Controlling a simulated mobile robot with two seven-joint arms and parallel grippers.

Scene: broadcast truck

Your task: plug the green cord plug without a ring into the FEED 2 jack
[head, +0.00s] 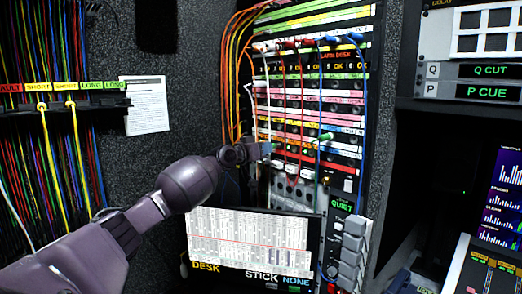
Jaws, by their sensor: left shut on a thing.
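My left gripper (258,151) is shut in front of the lower left part of the patch panel (268,88). A small green plug (269,147) shows at its fingertips, pointing toward the panel face. A second green plug (325,137) stands out from the panel further right, with a green cord (316,168) hanging down from it. Whether either plug has a ring is too small to tell. The FEED 2 label is too small to read, so I cannot pick out that jack. I cannot tell whether the held plug touches the panel. My right gripper is not in view.
Red, blue and white cords hang across the panel from upper plugs, close to my gripper. Orange cords (231,80) run down its left side. A desk label screen (250,240) stands below. A cord rack (65,100) is at the left, a monitor (506,185) at the right.

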